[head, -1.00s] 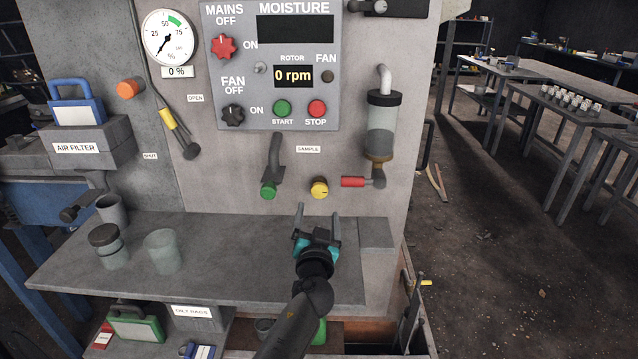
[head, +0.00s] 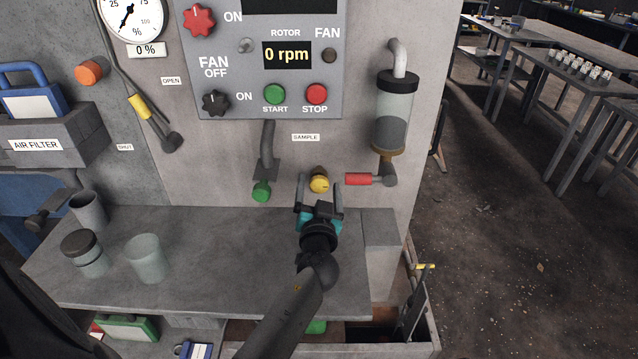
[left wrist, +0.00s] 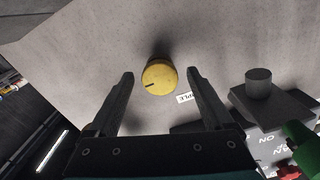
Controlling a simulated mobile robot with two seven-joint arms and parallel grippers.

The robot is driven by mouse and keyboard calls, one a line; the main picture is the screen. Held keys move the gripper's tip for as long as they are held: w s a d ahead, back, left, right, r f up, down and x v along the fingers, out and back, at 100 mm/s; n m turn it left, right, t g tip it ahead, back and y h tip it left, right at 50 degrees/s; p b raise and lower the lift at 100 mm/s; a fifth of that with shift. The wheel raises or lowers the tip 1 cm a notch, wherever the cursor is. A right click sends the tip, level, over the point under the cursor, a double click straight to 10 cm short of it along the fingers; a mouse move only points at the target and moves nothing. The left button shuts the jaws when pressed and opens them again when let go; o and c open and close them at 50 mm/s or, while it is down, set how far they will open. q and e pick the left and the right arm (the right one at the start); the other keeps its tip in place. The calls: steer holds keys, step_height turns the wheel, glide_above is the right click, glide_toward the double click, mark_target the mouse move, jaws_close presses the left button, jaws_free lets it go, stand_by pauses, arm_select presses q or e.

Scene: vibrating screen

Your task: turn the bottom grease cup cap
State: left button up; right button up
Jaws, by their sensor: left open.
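A round yellow cap (head: 319,184), with a dark collar behind it, sticks out of the grey machine wall below the SAMPLE label. It also shows in the left wrist view (left wrist: 159,76), where a dark line marks its face. My left gripper (head: 319,193) is open, with its two fingers pointing at the wall on either side of the cap. In the left wrist view the cap appears between the fingertips with a gap on each side. I cannot tell how far the fingertips reach along the cap's depth. My right gripper is not in view.
A grey shelf (head: 210,270) below bears several cups. The control panel (head: 268,105) is above.

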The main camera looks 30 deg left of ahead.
arm_select(q)
jaws_close()
stand_by(0.7)
